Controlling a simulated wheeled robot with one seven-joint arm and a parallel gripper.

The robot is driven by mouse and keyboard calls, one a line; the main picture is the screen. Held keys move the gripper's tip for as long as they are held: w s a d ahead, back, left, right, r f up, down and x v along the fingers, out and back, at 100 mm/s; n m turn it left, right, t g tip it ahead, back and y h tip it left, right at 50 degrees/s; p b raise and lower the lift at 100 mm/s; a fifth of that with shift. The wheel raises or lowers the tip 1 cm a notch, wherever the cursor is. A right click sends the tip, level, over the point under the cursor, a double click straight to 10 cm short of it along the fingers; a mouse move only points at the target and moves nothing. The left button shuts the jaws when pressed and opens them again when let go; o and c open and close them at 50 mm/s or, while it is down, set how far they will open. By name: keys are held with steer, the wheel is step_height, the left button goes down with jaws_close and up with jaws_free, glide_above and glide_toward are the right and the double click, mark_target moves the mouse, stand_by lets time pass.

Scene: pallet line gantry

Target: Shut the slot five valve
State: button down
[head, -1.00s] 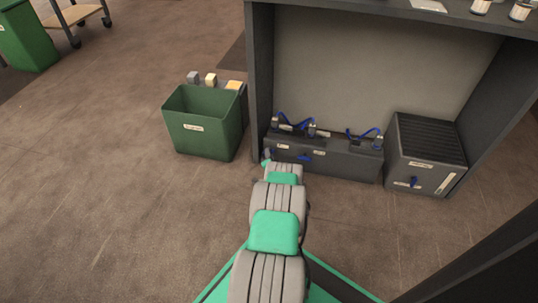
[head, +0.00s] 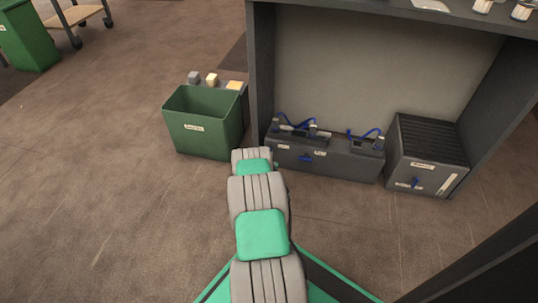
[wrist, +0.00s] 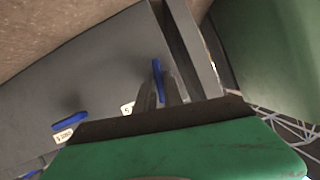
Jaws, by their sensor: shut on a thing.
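In the wrist view my gripper (wrist: 160,95) is shut on a blue valve handle (wrist: 157,68). The handle stands between the fingers, beside a white label (wrist: 128,108) that seems to read 5. It points nearly straight up the picture. A second blue handle (wrist: 70,119) lies more crosswise on the same grey face, with its own label (wrist: 63,136). In the head view the long grey box (head: 345,168) has one blue handle (head: 305,158) showing. My arm hides the gripper and the held handle there.
A ribbed grey cabinet (head: 425,150) with a blue handle stands to the right. Open floor lies left and in front.

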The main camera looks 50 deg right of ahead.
steer(key=shift+f+n+g, duration=0.1)
steer(key=shift+n+g, duration=0.5)
steer(key=shift+n, duration=0.1)
steer(key=c, duration=1.5)
jaws_free()
steer(key=shift+h, duration=0.3)
steer(key=shift+o, duration=0.2)
steer(key=p+v, duration=0.4)
steer(key=v, duration=0.3)
steer(key=shift+s+a, duration=0.15)
steer(key=shift+a, duration=0.15)
